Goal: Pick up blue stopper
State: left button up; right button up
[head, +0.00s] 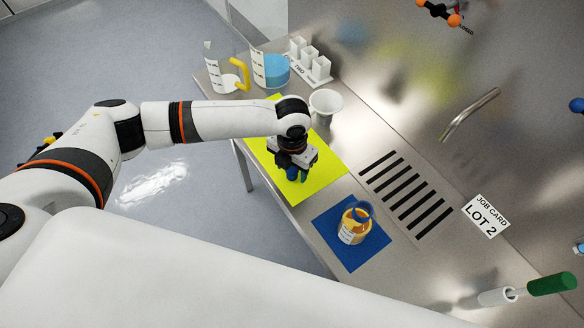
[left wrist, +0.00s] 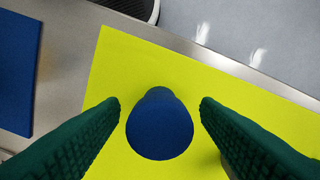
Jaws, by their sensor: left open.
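The blue stopper (left wrist: 160,125) sits on the yellow-green mat (left wrist: 130,60) in the left wrist view. In the head view the stopper (head: 292,174) shows only partly, just below my gripper, on the same mat (head: 318,180). My left gripper (head: 297,170) is above the mat with its jaws pointing down. In the left wrist view my left gripper (left wrist: 160,108) is open, with one green finger on each side of the stopper and a gap on both sides. My right gripper is not in view.
A jar with amber contents (head: 354,225) stands on a blue mat (head: 330,237) nearby. A white cup (head: 325,103), a beaker of blue liquid (head: 271,70), an empty beaker with a yellow handle (head: 225,75) and a white rack (head: 314,70) stand behind. The slotted drain (head: 405,195) is clear.

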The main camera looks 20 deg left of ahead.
pick_arm(q)
jog(key=c, duration=1.1)
jog(key=shift+o, duration=0.2)
jog(key=shift+r, duration=0.15)
